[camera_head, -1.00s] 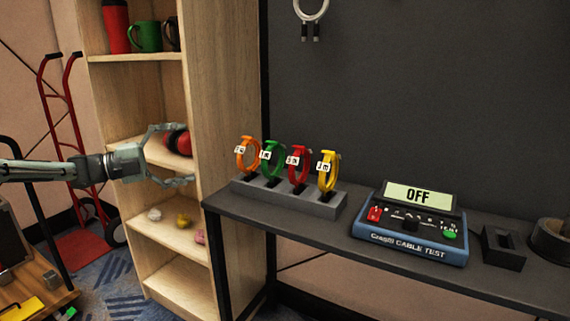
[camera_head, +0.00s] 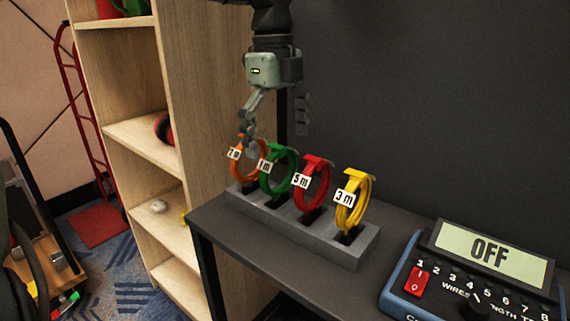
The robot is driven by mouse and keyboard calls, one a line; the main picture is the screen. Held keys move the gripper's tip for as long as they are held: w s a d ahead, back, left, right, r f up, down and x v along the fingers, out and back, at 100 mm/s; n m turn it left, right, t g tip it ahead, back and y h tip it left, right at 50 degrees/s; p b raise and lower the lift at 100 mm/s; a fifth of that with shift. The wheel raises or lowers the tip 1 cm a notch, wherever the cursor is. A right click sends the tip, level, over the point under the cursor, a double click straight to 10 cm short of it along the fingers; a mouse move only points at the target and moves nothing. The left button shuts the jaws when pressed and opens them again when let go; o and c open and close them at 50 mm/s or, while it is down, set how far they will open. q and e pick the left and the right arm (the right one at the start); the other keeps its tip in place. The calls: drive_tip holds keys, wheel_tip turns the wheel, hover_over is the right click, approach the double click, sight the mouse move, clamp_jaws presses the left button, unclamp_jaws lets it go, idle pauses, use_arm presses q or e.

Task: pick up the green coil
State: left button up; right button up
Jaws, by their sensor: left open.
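The green coil (camera_head: 291,178) stands upright in the grey rack (camera_head: 318,238) on the dark table, second from the left. It carries a white "1 m" tag. The orange coil (camera_head: 236,170) is on its left and the red coil (camera_head: 318,193) on its right. My left gripper (camera_head: 250,142) points down from above, open and empty. Its visible fingertips overlap the top of the orange coil in the picture, just up and left of the green coil. The fingers are seen nearly edge-on, so I cannot tell their depth or any contact. My right gripper is not in view.
A yellow coil (camera_head: 359,198) stands at the rack's right end. A cable tester (camera_head: 478,268) reading OFF sits on the table (camera_head: 262,255) at right. A wooden shelf (camera_head: 205,110) rises close by on the left. A dark wall (camera_head: 430,100) is behind.

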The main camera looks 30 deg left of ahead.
sight(277, 187)
use_arm(q)
drive_tip(key=shift+w+a+y, duration=0.15)
drive_tip(key=shift+w+y, duration=0.1)
drive_tip(key=shift+y, duration=0.15)
drive_tip(key=shift+f+n, duration=0.3)
drive_tip(key=shift+f, duration=0.1)
drive_tip(key=f, duration=0.6)
drive_tip(key=shift+a+f, duration=0.25)
drive_tip(key=shift+f, duration=0.1)
drive_tip(key=c, duration=1.2)
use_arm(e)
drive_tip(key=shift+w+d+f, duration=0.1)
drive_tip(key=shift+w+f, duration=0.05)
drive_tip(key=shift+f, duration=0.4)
use_arm(q)
drive_tip(key=shift+o, duration=0.2)
drive_tip(key=shift+r, duration=0.15)
